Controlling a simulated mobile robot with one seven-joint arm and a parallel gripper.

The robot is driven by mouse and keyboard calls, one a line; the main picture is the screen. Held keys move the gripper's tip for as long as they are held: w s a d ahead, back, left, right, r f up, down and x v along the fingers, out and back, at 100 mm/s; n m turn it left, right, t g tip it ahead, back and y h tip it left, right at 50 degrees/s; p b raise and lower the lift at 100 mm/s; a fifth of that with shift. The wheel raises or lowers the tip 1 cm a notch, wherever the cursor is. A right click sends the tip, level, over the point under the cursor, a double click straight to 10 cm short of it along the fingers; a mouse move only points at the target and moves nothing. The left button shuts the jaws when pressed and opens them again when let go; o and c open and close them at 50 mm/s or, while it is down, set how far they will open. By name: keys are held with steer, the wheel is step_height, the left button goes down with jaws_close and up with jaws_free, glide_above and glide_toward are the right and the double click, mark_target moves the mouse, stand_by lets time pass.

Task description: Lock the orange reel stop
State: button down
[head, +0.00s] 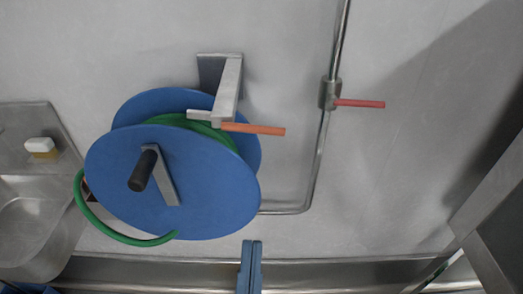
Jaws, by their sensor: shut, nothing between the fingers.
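The orange reel stop (253,128) is a short orange bar in the head view. It points right from the lower end of a grey metal bracket (229,88) fixed to the wall. The blue hose reel (215,200) sits just below and left of it, with a green hose (110,230) wound between its two discs. A grey tab on the bracket reaches left over the reel's rim; I cannot tell if it touches. My gripper (251,245) is at the bottom centre, fingers together, pointing up. It is empty and apart from the reel and the stop.
A metal pipe (321,150) runs down the wall at right, with a red valve lever (360,103). The reel has a black crank handle (143,171). A steel sink (30,215) with a yellow-and-white sponge (41,147) is at left. A metal structure (495,215) stands at right.

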steer(key=p, duration=0.4)
glide_toward(260, 133)
steer(key=x, duration=0.5)
steer(key=shift+w+r, duration=0.15)
steer(key=shift+w, duration=0.05)
steer(key=shift+w+d+r, duration=0.1)
steer(key=shift+w+r, duration=0.1)
steer(key=shift+w, duration=0.45)
